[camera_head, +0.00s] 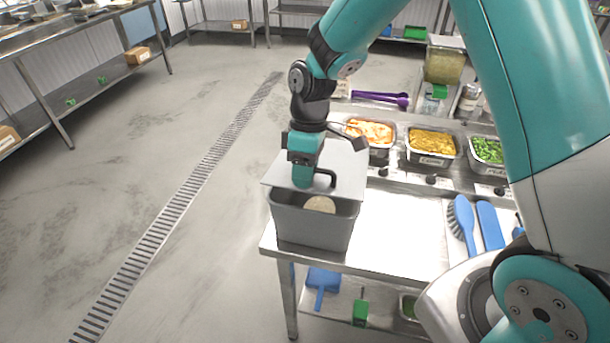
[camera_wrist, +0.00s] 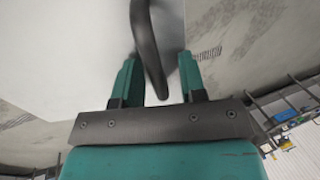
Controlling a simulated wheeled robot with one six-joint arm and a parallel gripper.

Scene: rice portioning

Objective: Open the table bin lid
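The table bin (camera_head: 312,225) is a grey box at the near left corner of the steel table. Its flat grey lid (camera_head: 346,161) is raised and tilted, and the front of the bin's opening shows. A round pale thing (camera_head: 320,204) shows inside. The lid has a dark curved handle (camera_head: 326,178), which also shows in the wrist view (camera_wrist: 148,45). My gripper (camera_head: 303,182) is at the lid beside this handle. In the wrist view my gripper's fingers (camera_wrist: 160,75) stand apart, with the handle passing between them and a gap showing on the right side.
Food pans with orange (camera_head: 370,131), yellow (camera_head: 432,142) and green (camera_head: 488,150) contents stand behind and right of the bin. A blue brush (camera_head: 462,222) lies on the right. The tabletop (camera_head: 400,235) between is clear. Open floor lies left.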

